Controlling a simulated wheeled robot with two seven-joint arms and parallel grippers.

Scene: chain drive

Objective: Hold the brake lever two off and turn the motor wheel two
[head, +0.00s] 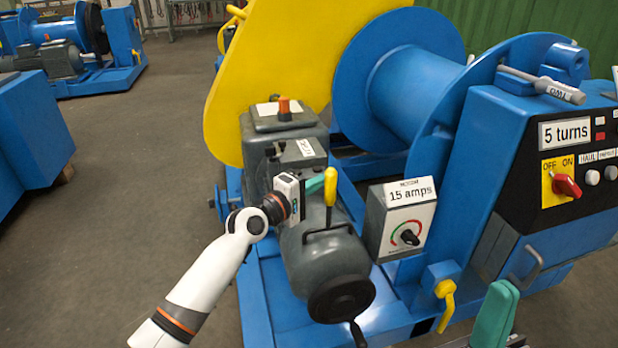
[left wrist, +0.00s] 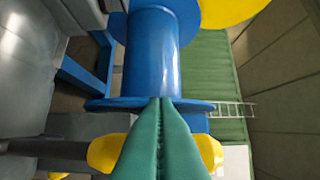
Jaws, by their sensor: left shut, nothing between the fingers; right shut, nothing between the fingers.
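A lever with a yellow handle (head: 330,187) and a dark cross foot stands up from the grey motor (head: 322,255). My left gripper (head: 318,185) is at this lever, its green fingers shut and empty. In the left wrist view the shut fingers (left wrist: 163,125) pass in front of a yellow handle (left wrist: 104,153), which shows on both sides of them; contact is unclear. A black wheel with a crank handle (head: 341,299) is on the motor's near end. My right gripper (head: 495,316) is shut at the lower right, apart from the wheel. No number two is readable on lever or wheel.
A meter box marked 15 amps (head: 400,218) stands right of the motor. A small yellow lever (head: 446,305) sits low on the blue frame. A blue control console (head: 510,150) with a red switch (head: 566,185) fills the right. Open floor (head: 130,180) lies left.

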